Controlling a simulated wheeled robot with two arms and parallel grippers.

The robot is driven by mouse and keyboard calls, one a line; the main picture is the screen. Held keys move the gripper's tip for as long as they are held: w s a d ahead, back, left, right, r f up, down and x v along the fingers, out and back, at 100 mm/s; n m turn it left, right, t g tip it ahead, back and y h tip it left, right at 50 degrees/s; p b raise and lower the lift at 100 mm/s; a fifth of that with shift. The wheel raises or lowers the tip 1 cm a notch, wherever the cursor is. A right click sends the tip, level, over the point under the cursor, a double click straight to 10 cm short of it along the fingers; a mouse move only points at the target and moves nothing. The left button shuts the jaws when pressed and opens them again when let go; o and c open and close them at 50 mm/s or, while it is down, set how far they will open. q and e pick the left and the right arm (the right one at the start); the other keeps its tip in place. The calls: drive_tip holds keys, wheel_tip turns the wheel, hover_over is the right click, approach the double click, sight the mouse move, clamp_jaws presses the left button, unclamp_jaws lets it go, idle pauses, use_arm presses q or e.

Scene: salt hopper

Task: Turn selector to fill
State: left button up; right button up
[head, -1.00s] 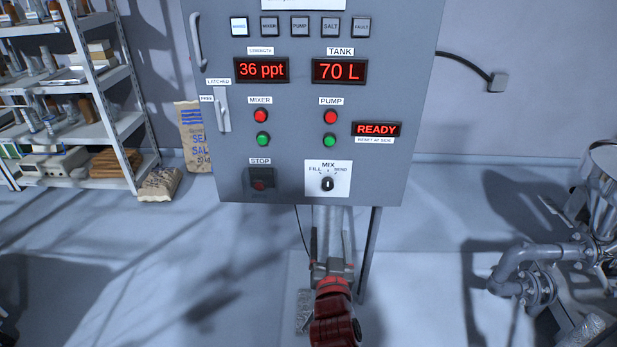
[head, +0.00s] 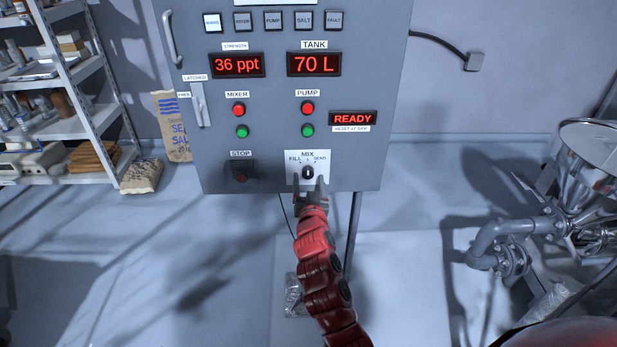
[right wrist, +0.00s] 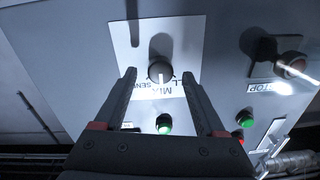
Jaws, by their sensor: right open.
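The selector is a small black knob (head: 308,172) on a white plate (head: 293,160) low on the grey control panel. Its labels are FILL at left, MIX at top and SEND at right. In the right wrist view, the knob (right wrist: 160,71) shows a white mark on the side toward the MIX label, with the picture upside down. My right gripper (head: 309,183) is open, coming from below, with one finger on each side of the knob. In the right wrist view, the knob appears between the fingertips (right wrist: 158,76); contact cannot be told. My left gripper is not in view.
A STOP button (head: 241,177) is left of the selector. Green and red pump buttons (head: 307,131) are above it. The displays read 36 ppt, 70 L and READY (head: 352,118). A steel hopper with pipes (head: 590,150) stands at right, shelves (head: 60,125) at left.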

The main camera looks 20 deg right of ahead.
drive_tip(key=shift+w+d+r, duration=0.1)
drive_tip(key=shift+w+d, duration=0.05)
drive_tip(key=shift+w, duration=0.35)
clamp_jaws()
